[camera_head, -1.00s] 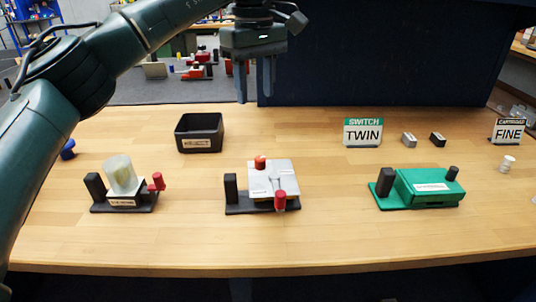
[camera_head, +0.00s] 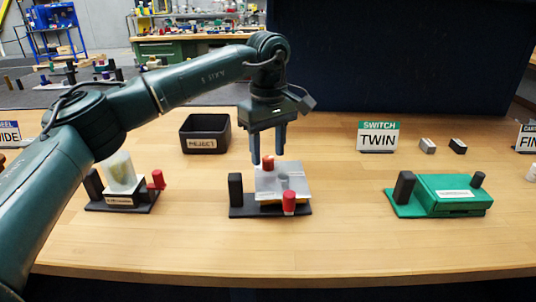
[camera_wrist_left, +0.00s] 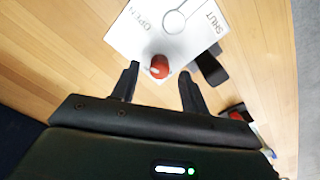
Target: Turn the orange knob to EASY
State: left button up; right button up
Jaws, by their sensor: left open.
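The orange knob (camera_head: 268,162) stands at the back edge of the light grey plate of the middle unit (camera_head: 268,181). My left gripper (camera_head: 267,156) is open, fingers pointing down around or just above the knob. In the left wrist view the knob (camera_wrist_left: 159,67) shows between the two fingertips, with no finger visibly touching it. The plate (camera_wrist_left: 170,28) there reads OPEN and SHUT beside a round outline; I see no EASY mark. A red knob (camera_head: 289,202) is at the unit's front. My right gripper is not in view.
A black post (camera_head: 235,190) rises left of the plate. A unit with a pale translucent block (camera_head: 121,172) is at left, a green unit (camera_head: 452,193) at right. A REJECT bin (camera_head: 206,142) stands behind. The table front is clear.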

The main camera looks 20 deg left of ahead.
pick_arm(q)
jog(key=shift+f, duration=0.7)
jog(key=shift+c, duration=0.5)
grip_shut()
